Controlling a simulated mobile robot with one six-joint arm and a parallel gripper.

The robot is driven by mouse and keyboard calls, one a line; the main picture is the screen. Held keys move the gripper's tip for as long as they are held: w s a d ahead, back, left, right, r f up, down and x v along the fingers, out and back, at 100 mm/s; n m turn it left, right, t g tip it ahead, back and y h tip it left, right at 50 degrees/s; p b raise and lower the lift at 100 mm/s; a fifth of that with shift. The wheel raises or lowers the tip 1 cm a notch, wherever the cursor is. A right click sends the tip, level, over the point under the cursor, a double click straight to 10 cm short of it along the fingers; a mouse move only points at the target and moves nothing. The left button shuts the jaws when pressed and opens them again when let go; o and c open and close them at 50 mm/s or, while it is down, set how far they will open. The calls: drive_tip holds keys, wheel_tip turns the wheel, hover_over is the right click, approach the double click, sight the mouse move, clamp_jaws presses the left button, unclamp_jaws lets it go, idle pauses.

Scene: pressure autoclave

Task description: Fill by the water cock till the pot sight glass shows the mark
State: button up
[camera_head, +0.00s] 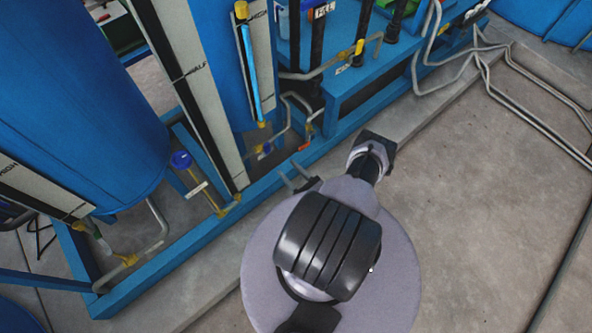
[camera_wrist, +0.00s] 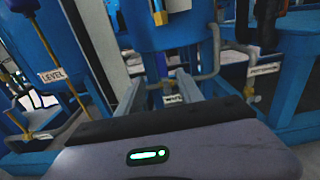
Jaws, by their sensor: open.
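A sight glass (camera_head: 249,72) with yellow end fittings stands on a white scale board on the blue vessel at upper middle. Its blue column reaches nearly to the top fitting; I cannot tell its exact level against the mark. The lower yellow fitting (camera_wrist: 160,17) shows in the wrist view. My gripper (camera_head: 296,179) is open and empty, low beside the blue frame rail. In the wrist view its two grey fingers (camera_wrist: 174,90) point forward, with a small white label (camera_wrist: 174,99) between them. Its text is hard to read, and I cannot tell which cock it marks.
A blue-knobbed valve (camera_head: 181,160) stands left of my gripper, and a red lever (camera_head: 305,146) sits beyond it. A "LEVEL" label (camera_wrist: 52,75) is at left in the wrist view. Grey pipes (camera_head: 430,60) run at upper right. Concrete floor (camera_head: 480,180) at right is clear.

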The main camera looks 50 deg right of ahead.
drive_tip(key=v, duration=0.4)
drive_tip(key=shift+a+f, duration=0.1)
idle(0.8)
drive_tip(key=w+a+r+n+g+y, duration=0.1)
drive_tip(key=w+r+n+g+y, duration=0.1)
drive_tip(key=w+r+n+y, duration=0.45)
drive_tip(key=w+a+r+n+g+y, duration=0.1)
drive_tip(key=w+r+n+g+y, duration=0.2)
drive_tip(key=r, duration=0.6)
drive_tip(key=w+a+r+n+g+y, duration=0.1)
drive_tip(key=w+a+r+n+y, duration=0.15)
drive_tip(key=r+n+y, duration=0.45)
drive_tip(key=s+a+r+n+g+h, duration=0.2)
drive_tip(key=a+r+n+g+h, duration=0.65)
drive_tip(key=a+r, duration=1.05)
drive_tip(key=s+a+r+n+t+h, duration=0.2)
drive_tip(key=s+a+r+n, duration=0.2)
drive_tip(key=s+r+n, duration=0.5)
wheel_tip(320, 180, up, 2)
drive_tip(key=shift+s+a+t, duration=0.2)
drive_tip(key=shift+s+t, duration=0.1)
drive_tip(key=shift+t, duration=0.05)
